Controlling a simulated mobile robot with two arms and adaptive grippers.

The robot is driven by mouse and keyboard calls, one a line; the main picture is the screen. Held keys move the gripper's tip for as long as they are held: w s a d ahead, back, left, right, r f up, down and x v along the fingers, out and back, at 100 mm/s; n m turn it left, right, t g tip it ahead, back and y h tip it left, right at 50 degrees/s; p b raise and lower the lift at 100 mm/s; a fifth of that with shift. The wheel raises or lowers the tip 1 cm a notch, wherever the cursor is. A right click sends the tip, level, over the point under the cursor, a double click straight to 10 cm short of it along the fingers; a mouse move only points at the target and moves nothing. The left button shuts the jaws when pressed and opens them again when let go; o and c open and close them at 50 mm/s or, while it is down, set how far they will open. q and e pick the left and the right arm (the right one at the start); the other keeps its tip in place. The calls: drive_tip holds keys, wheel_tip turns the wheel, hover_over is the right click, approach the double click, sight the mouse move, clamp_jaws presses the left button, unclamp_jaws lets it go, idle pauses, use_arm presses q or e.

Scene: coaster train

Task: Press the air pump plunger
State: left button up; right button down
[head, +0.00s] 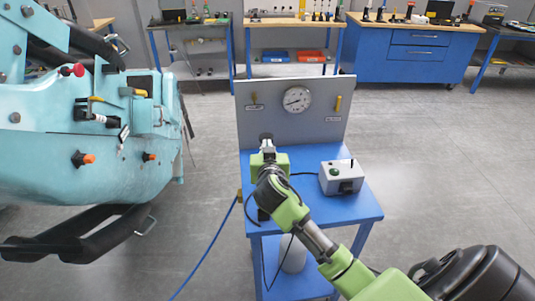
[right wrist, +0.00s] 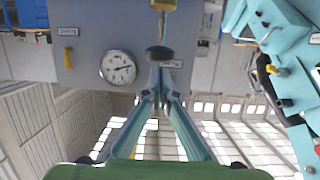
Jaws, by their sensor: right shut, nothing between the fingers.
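The air pump's plunger shows in the right wrist view as a dark round knob (right wrist: 158,52) on a brass-coloured shaft (right wrist: 163,22). My right gripper (right wrist: 160,72) is shut and empty, with its fingertips together close to the knob. I cannot tell whether they touch it. In the head view my right gripper (head: 267,147) is over the blue stand, in front of the grey panel (head: 258,118), and largely hides the plunger. My left gripper is not in view.
A round gauge (head: 297,98) and a yellow handle (head: 338,104) are on the panel. A grey control box (head: 341,178) stands on the blue stand (head: 352,206). The light-blue train car (head: 85,150) is at left. A blue hose (head: 205,257) runs along the floor.

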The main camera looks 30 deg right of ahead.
drive_tip(key=shift+b+v, duration=0.35)
drive_tip(key=shift+v, duration=1.65)
drive_tip(key=shift+r, duration=0.15)
